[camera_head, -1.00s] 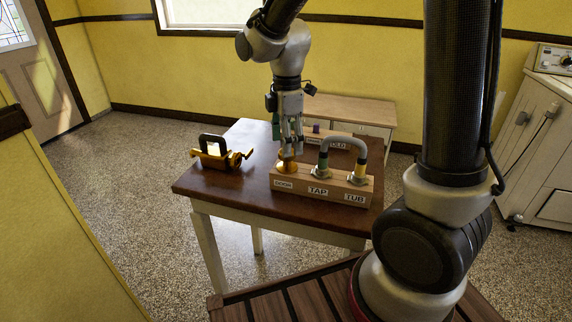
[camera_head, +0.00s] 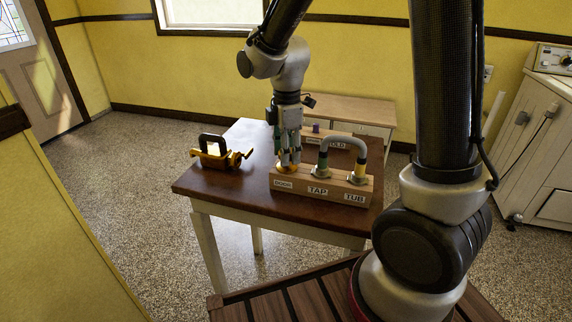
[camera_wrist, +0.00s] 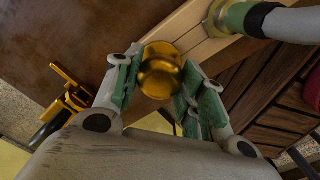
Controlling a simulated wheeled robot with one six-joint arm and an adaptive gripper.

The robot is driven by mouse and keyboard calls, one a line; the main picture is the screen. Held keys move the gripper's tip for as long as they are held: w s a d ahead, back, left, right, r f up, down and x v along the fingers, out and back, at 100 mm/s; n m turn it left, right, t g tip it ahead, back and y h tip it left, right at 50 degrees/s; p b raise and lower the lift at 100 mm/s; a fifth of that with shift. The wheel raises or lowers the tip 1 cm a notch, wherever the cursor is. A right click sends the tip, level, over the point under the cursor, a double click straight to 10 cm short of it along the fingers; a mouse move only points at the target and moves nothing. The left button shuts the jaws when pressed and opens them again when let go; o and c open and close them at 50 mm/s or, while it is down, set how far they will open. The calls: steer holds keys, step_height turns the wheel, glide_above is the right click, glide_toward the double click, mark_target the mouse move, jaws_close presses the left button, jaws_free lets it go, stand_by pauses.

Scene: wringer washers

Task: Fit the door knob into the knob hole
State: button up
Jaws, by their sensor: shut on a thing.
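The brass door knob (camera_wrist: 160,72) is between the green-padded fingers of my gripper (camera_wrist: 158,85) in the wrist view. My gripper (camera_head: 288,164) is shut on it. In the head view my gripper points down at the left end of the wooden block (camera_head: 330,190), over the DOOR label (camera_head: 283,184). The brass knob (camera_head: 286,169) shows low between the fingertips, at the block's top. The knob hole is hidden under the knob and fingers, so I cannot tell how the knob sits in it.
A grey hose (camera_head: 345,141) arches over the block between the TAP and TUB fittings, close right of my gripper. A yellow wringer-like piece (camera_head: 217,155) stands left on the brown table (camera_head: 240,186). A second block (camera_head: 340,142) lies behind. The table's left front is clear.

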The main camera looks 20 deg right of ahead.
steer(key=shift+r, duration=0.15)
steer(key=shift+r, duration=3.7)
